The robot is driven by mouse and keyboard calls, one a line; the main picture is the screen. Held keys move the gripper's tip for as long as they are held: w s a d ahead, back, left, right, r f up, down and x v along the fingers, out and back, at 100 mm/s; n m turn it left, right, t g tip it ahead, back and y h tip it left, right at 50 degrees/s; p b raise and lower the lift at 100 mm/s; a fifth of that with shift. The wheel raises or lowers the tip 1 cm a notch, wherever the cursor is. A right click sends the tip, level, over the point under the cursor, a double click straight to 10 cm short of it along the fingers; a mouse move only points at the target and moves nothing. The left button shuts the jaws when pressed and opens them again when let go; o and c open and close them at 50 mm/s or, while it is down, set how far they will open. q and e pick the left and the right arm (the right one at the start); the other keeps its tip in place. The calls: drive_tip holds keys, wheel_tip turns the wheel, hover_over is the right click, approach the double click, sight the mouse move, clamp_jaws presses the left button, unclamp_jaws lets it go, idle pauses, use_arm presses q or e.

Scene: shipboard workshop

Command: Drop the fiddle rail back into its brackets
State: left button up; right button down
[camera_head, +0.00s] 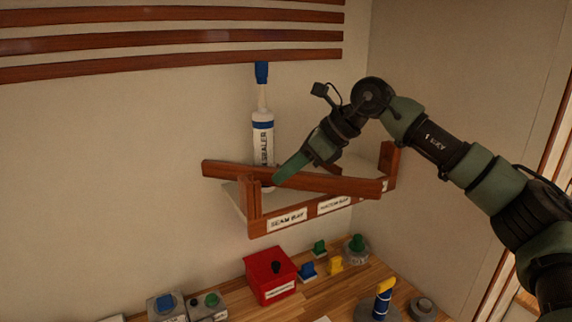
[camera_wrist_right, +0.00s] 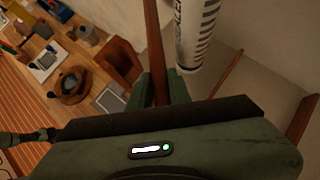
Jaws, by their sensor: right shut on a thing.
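The fiddle rail (camera_head: 345,186) is a long reddish-brown wooden bar. My right gripper (camera_head: 287,172) is shut on it near its middle; the wrist view also shows the rail (camera_wrist_right: 155,45) between the fingers (camera_wrist_right: 160,88). The rail is held tilted, its left end higher, at the front of a small wall shelf (camera_head: 307,222). Its left end reaches past the left bracket (camera_head: 249,208), and its right end stops short of the right bracket (camera_head: 389,158). Whether it touches the left bracket, I cannot tell. My left gripper is out of view.
A sealer tube (camera_head: 262,138) with a blue cap stands upright on the shelf behind the rail, close to my right gripper. Below is a wooden bench (camera_head: 345,292) with a red box (camera_head: 270,275) and several small coloured items. Slats (camera_head: 170,60) run along the wall above.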

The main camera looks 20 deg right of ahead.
drive_tip(key=shift+f, duration=0.15)
drive_tip(key=shift+f+b, duration=0.5)
drive_tip(key=shift+b, duration=0.1)
drive_tip(key=c, duration=1.3)
unclamp_jaws()
drive_tip(key=shift+r, duration=0.1)
